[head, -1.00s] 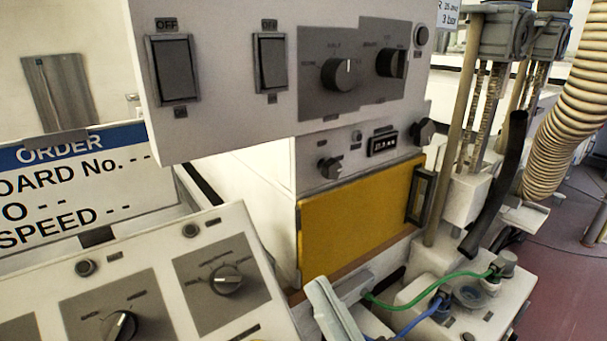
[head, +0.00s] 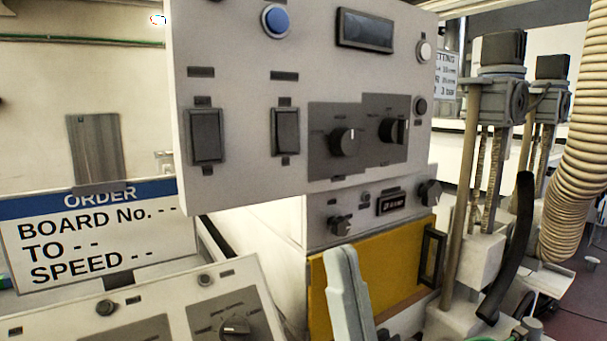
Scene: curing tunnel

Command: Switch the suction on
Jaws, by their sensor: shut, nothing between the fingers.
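A pale panel (head: 237,95) hangs in the middle of the head view. It bears two dark rocker switches, a left one (head: 206,136) and a right one (head: 285,131), with small label plates too blurred to read. I cannot tell which control is for suction. To their right are two dark rotary knobs, one (head: 344,142) beside the other (head: 393,131). My gripper (head: 343,256), pale grey, rises from the bottom edge. It looks shut and empty, below the panel and in front of a yellow door, apart from the switches. Its lower part is out of frame.
A blue button (head: 276,21) and a dark display (head: 365,30) sit higher on the panel. The yellow door (head: 390,266) is below. An ORDER sign (head: 100,235) and a sloped knob console (head: 150,305) stand left. Posts and a ribbed hose (head: 583,150) crowd the right.

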